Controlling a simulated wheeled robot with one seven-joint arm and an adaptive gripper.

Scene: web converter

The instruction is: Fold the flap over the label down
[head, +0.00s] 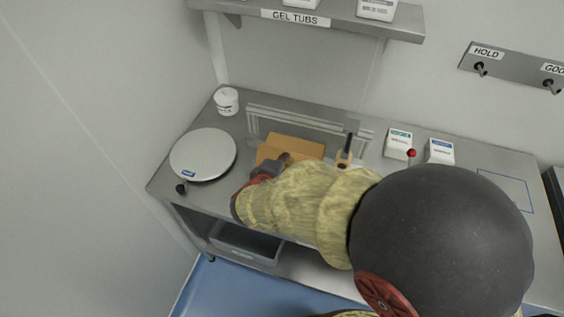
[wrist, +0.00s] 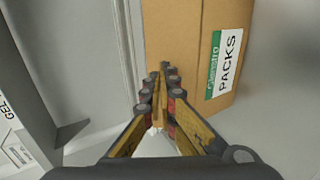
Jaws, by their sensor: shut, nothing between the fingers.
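A brown cardboard box (head: 297,147) stands on the steel bench in front of a low metal rail frame. My arm hides part of it in the head view. In the wrist view the box (wrist: 183,30) fills the upper middle, with a green and white label (wrist: 225,62) reading "PACKS" on the face to the right. My gripper (wrist: 162,72) is shut and empty, its fingertips at or very near the box's cardboard; I cannot tell whether they touch. In the head view my gripper (head: 284,158) is at the box's near side. Which panel is the flap is unclear.
A round scale (head: 203,154) and a white tub (head: 227,101) stand left of the box. A shelf (head: 345,20) hangs above. A grey bin (head: 245,243) sits below.

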